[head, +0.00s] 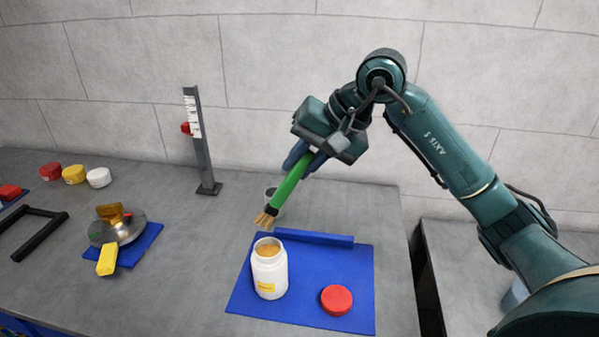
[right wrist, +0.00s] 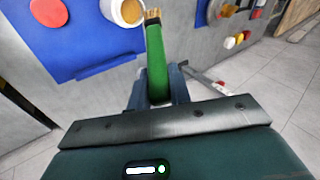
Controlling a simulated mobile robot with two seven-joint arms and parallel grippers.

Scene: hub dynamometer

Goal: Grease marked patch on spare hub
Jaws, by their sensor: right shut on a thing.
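My right gripper (head: 304,160) is shut on the green handle of a brush (head: 289,184). The brush tilts down to the left, its tan bristles just above and behind an open white grease jar (head: 269,277). The jar holds amber grease and stands on a blue mat (head: 315,305). The red lid (head: 336,299) lies on the mat to its right. In the right wrist view the brush (right wrist: 156,65) sits between the fingers (right wrist: 158,88). The round metal hub (head: 128,231) lies on a small blue mat at left, with an amber patch on top. My left gripper is not in view.
A yellow block (head: 107,260) lies against the hub's front. A grey post with a scale (head: 202,140) stands at the back. Red, yellow and white small pots (head: 74,174) stand at back left, a black frame (head: 38,232) at far left.

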